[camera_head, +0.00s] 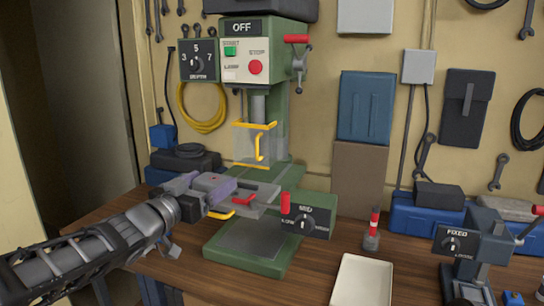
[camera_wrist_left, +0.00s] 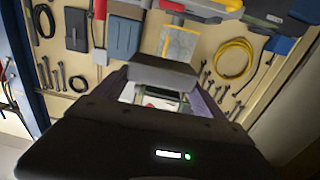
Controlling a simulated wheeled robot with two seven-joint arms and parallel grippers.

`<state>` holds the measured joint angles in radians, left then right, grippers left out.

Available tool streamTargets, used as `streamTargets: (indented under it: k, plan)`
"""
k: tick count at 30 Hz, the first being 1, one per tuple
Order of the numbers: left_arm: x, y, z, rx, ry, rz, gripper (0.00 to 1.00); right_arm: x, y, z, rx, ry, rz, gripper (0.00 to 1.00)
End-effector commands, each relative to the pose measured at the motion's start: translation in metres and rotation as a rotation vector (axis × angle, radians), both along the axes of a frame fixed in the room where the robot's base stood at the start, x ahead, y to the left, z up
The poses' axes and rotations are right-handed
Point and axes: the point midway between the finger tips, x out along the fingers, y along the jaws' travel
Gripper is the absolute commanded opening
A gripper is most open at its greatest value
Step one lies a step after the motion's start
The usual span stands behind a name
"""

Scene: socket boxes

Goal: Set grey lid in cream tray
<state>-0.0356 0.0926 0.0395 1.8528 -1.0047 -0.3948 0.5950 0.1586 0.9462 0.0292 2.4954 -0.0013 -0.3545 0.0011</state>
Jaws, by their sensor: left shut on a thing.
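The cream tray (camera_head: 361,283) lies on the table at the lower middle right and looks empty. Its near edge is cut off by the frame. My left gripper (camera_head: 240,198) comes in from the left, in front of the drill press, well to the left of the tray and above it. It is shut on a flat grey piece (camera_head: 263,197), which I take to be the grey lid. The held grey piece also shows ahead of the fingers in the left wrist view (camera_wrist_left: 163,74). The fingers hide part of it. My right gripper is not in view.
The green drill press (camera_head: 285,120) with its yellow-edged guard (camera_head: 255,145) stands behind the gripper. A second fixture (camera_head: 470,245) stands right of the tray.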

Motion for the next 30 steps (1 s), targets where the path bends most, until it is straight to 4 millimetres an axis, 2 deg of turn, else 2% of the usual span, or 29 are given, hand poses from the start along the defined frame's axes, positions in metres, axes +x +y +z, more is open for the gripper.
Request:
streamTargets:
  k: [6,10,13,15,18,21,25,30]
  plan:
    - [-0.003,0.003,-0.03,-0.002,0.003,0.05,0.41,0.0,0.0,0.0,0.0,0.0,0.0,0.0]
    - [-0.006,0.011,-0.063,-0.001,0.006,0.116,0.41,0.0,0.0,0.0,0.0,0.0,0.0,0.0]
    - [-0.012,0.022,-0.111,0.0,0.015,0.205,0.41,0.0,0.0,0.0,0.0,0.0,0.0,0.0]
    - [-0.02,0.035,-0.156,0.003,0.02,0.29,0.41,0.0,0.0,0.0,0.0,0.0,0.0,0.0]
    - [-0.035,0.05,-0.212,0.006,0.02,0.383,0.41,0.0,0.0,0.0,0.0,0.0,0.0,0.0]
    - [-0.05,0.057,-0.257,0.008,0.017,0.431,0.41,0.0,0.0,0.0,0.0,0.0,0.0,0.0]
    - [-0.06,0.056,-0.29,0.005,0.009,0.436,0.41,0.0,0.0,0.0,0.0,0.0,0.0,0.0]
    - [-0.063,0.055,-0.304,0.003,0.002,0.434,0.41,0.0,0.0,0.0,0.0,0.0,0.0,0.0]
